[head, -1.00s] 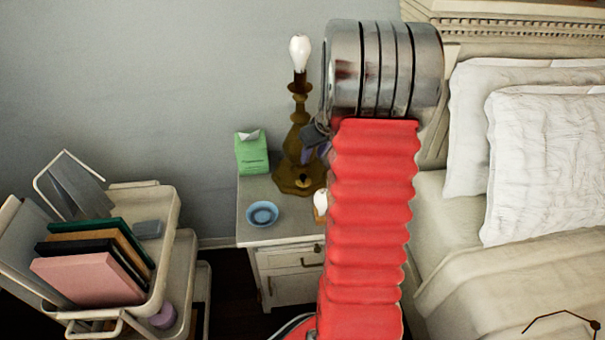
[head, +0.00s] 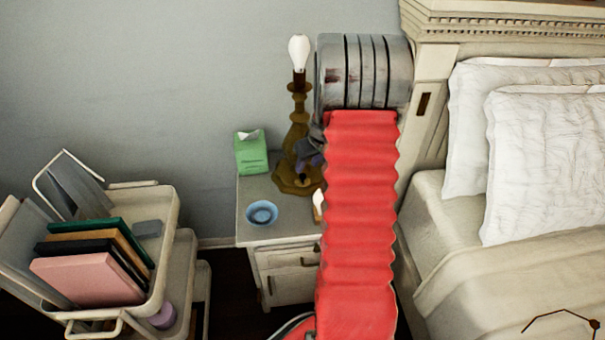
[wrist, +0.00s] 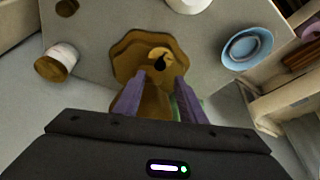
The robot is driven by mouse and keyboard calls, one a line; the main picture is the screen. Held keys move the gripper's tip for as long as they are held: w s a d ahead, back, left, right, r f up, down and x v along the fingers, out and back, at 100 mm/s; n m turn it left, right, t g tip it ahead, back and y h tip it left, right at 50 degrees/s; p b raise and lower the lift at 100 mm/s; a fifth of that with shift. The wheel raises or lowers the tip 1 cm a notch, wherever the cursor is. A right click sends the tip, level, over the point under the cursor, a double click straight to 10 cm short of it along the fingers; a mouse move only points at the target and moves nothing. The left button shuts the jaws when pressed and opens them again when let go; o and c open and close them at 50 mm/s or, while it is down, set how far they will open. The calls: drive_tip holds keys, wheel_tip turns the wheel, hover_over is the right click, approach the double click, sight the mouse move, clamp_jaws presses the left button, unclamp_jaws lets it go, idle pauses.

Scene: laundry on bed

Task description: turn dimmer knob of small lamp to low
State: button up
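A brass lamp (head: 297,130) with a bare white bulb stands upright on the nightstand in the head view. Its scalloped base (wrist: 127,58) shows from above in the wrist view. A small dark knob (wrist: 158,61) sits on this base. My gripper (wrist: 161,80) is open, with its two purple fingers apart over the base and pointing toward the knob. The knob lies just beyond the fingertips, and I cannot tell whether they touch it. In the head view my gripper (head: 306,158) is beside the lamp's stem, partly hidden by my arm.
On the nightstand (head: 250,222) are a blue bowl (head: 262,213), a green tissue box (head: 251,153) and a small white bulb-shaped item (head: 319,203). A white jar (wrist: 57,63) lies left of the base in the wrist view. A cart (head: 165,215) is left, the bed (head: 440,215) right.

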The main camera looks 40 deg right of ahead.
sight(302, 175)
drive_tip(key=shift+x, duration=3.45)
drive_tip(key=shift+c, duration=0.3)
clamp_jaws()
drive_tip(key=shift+a, duration=0.2)
drive_tip(key=shift+d, duration=0.15)
